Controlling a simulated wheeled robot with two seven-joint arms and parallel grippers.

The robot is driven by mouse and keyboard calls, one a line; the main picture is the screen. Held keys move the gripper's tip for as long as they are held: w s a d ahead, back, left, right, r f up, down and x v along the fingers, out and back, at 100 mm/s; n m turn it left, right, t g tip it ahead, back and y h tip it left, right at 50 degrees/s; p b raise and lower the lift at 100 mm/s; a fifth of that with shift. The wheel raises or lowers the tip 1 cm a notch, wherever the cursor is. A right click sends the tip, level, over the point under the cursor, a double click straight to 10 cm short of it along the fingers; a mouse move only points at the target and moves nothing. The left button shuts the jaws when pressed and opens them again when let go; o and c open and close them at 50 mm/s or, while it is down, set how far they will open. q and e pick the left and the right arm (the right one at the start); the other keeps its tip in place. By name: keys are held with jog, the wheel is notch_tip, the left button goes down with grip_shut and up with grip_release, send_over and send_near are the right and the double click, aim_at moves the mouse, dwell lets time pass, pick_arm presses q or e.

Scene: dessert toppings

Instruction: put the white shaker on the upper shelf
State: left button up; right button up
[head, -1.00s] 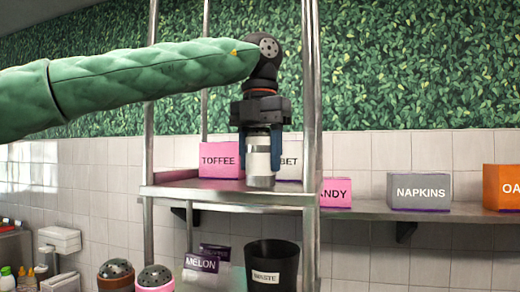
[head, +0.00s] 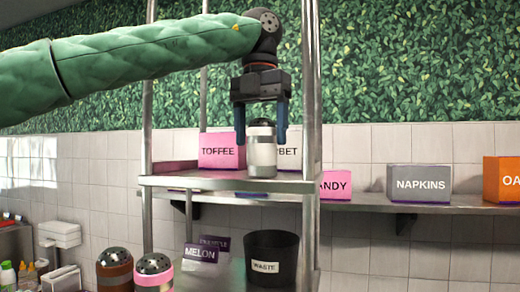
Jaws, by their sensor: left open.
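The white shaker (head: 262,150), with a dark domed top and a grey band, stands upright on the upper shelf (head: 225,183) of the metal rack. My left gripper (head: 262,138) is open above it, pointing down. Its blue fingers are spread on either side of the shaker's upper part, with a gap visible on each side. My right gripper is not in view.
On the upper shelf level, a pink TOFFEE box (head: 221,150) and a partly hidden white box (head: 293,148) stand behind the shaker. Rack posts (head: 312,100) flank the arm. Below are a black WASTE bin (head: 272,258), a brown shaker (head: 115,270) and a pink shaker (head: 154,272).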

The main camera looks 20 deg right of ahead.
pick_arm(q)
notch_tip(320, 180, up, 7)
jog(key=shift+d+r+b, duration=0.1)
jog(key=shift+r+b, duration=0.05)
jog(key=shift+b, duration=0.55)
jog(key=shift+r, duration=0.95)
